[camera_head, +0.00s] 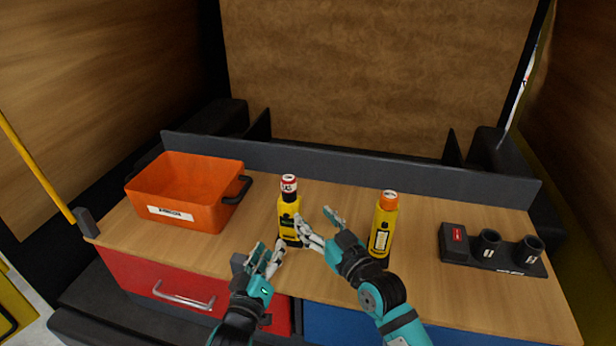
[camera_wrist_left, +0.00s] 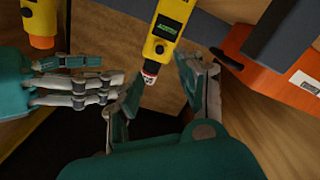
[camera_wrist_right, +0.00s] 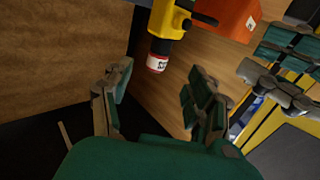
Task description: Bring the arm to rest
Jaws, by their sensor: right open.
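My left gripper (camera_head: 267,254) is open and empty over the front edge of the bench; its open fingers also show in the left wrist view (camera_wrist_left: 158,88). My right gripper (camera_head: 314,220) is open and empty above the bench, to the right of a yellow and black extinguisher (camera_head: 289,212) with a red-and-white top. Its fingertips look close to that extinguisher; I cannot tell whether they touch. The extinguisher stands upright and also shows in the right wrist view (camera_wrist_right: 168,30). The two grippers are near each other, the right one farther back.
An orange bin (camera_head: 190,192) stands at the back left of the bench (camera_head: 340,195). A yellow cylinder (camera_head: 383,226) with an orange cap stands behind my right forearm. A dark holder (camera_head: 491,250) with two round cups is at the right. A red drawer (camera_head: 165,285) is below the bench.

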